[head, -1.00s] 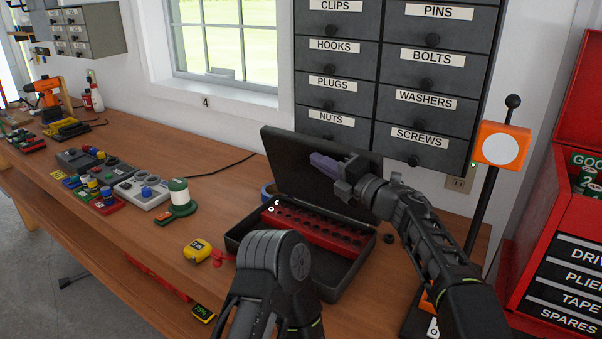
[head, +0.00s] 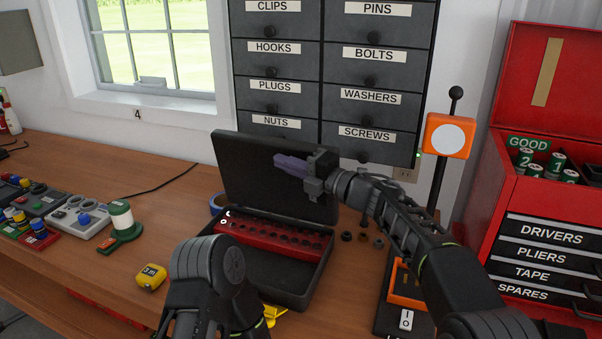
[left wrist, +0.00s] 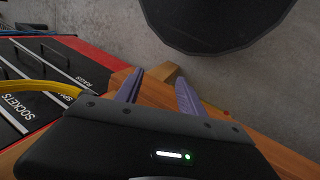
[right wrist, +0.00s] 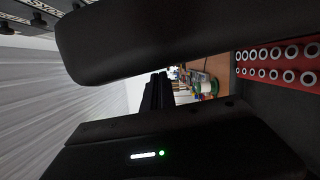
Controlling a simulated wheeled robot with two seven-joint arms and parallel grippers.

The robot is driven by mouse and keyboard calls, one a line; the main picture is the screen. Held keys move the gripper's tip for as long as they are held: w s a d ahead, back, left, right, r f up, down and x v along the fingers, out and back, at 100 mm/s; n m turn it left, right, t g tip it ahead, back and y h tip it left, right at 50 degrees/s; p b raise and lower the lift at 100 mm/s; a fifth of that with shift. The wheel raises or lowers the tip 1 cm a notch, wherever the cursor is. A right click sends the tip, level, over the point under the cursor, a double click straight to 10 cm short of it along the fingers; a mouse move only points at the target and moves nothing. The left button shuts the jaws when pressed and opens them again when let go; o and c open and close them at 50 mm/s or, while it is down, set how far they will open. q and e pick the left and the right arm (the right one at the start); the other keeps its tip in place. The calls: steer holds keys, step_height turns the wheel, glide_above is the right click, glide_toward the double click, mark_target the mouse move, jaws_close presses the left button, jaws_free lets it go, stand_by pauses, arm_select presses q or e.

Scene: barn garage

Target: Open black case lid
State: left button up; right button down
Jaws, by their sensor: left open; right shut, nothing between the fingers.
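The black case (head: 262,290) lies on the workbench with its lid (head: 247,168) raised to about upright. Inside it is a red socket rail (head: 262,233) with rows of round sockets; the rail also shows in the right wrist view (right wrist: 280,64). My right gripper (head: 282,162) is shut and empty, its purple fingers in front of the lid's inner face; whether they touch it I cannot tell. My left arm stands in front of the case and hides its front left part. My left gripper (left wrist: 160,95) is open and empty below the bench edge in the left wrist view.
A yellow tape measure (head: 151,277) and a green-and-white spool (head: 121,222) lie left of the case. Grey labelled drawers (head: 325,75) are behind it. An orange-headed stand (head: 448,137) and a red tool chest (head: 545,190) are at the right. Small dark sockets (head: 362,237) lie beside the case.

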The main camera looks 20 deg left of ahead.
steer(key=b+v, duration=0.2)
steer(key=v, duration=0.4)
stand_by(0.3)
